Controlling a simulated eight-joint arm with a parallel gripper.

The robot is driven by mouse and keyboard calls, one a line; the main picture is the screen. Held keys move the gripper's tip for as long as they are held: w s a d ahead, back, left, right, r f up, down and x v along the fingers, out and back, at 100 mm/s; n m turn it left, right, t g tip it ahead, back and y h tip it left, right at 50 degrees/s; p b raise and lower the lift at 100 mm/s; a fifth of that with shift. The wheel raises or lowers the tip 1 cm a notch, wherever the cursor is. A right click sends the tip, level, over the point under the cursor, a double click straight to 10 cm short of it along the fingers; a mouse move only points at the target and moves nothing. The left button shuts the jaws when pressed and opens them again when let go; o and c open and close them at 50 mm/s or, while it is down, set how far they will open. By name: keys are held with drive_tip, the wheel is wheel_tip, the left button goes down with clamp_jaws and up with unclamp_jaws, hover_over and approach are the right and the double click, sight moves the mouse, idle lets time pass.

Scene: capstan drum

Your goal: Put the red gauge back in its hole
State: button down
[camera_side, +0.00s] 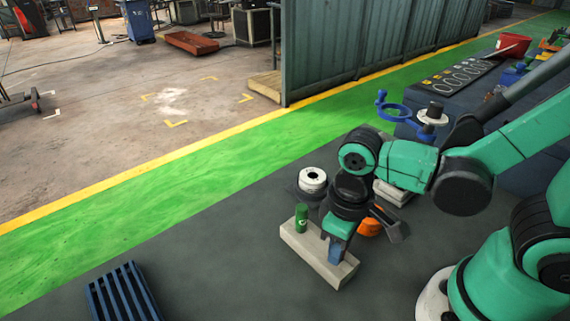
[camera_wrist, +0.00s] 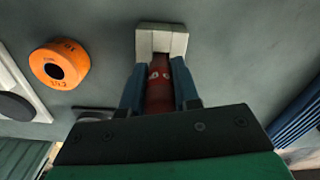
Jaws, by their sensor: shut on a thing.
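The red gauge (camera_wrist: 158,92) shows in the wrist view between the two blue fingers of my gripper (camera_wrist: 160,85), which is shut on it. The pale block (camera_wrist: 162,40) lies just beyond the gauge there. In the side view, my gripper (camera_side: 337,252) points down at the right part of the pale block (camera_side: 300,242), and its fingers hide the red gauge. A green gauge (camera_side: 301,217) stands upright at the block's left end. The hole is hidden, and I cannot tell whether the red gauge's lower end is in it.
An orange ring (camera_side: 370,227) lies behind my gripper; it also shows in the wrist view (camera_wrist: 60,64). A white ring-shaped part (camera_side: 312,180) sits behind the block. A blue slatted rack (camera_side: 122,292) stands at the front left. The dark surface between rack and block is clear.

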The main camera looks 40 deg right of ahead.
drive_tip(key=shift+f, duration=0.6)
idle(0.7)
drive_tip(key=c, duration=0.6)
unclamp_jaws()
drive_tip(key=shift+o, duration=0.2)
drive_tip(key=shift+r, duration=2.8)
drive_tip(key=shift+w+d, duration=0.1)
drive_tip(key=w+d+r+m+t, duration=0.3)
drive_tip(key=w+d+r+t, duration=0.2)
drive_tip(key=w+d+t, duration=0.1)
drive_tip(key=shift+w+d+t, duration=0.25)
drive_tip(key=shift+d+t, duration=0.1)
drive_tip(key=shift+t, duration=0.15)
